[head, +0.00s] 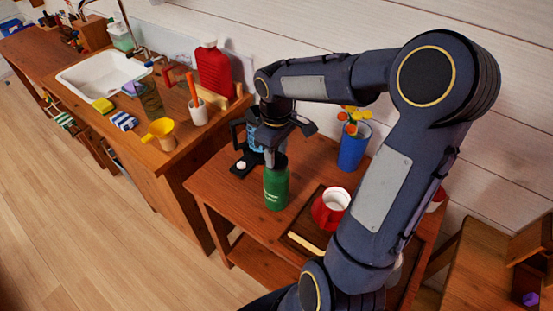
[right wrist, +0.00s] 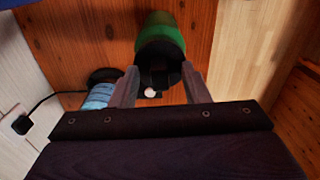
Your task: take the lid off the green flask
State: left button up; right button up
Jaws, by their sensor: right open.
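The green flask (head: 276,190) stands upright on the small wooden table, left of a red mug. In the right wrist view the flask (right wrist: 163,32) shows at the top, with its dark lid (right wrist: 160,70) toward the gripper. My right gripper (head: 270,155) is over the flask's top in the head view. In the right wrist view the open fingers (right wrist: 160,88) reach to either side of the dark lid. I cannot tell whether they touch it. The lid is mostly hidden by the gripper in the head view. My left gripper is not in view.
A black appliance with a blue part (head: 254,138) stands close behind the flask. A red mug (head: 331,207) sits on a dark tray to the right. A blue vase of flowers (head: 353,147) stands behind. The counter with the sink (head: 100,75) lies left.

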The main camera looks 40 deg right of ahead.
grip_shut()
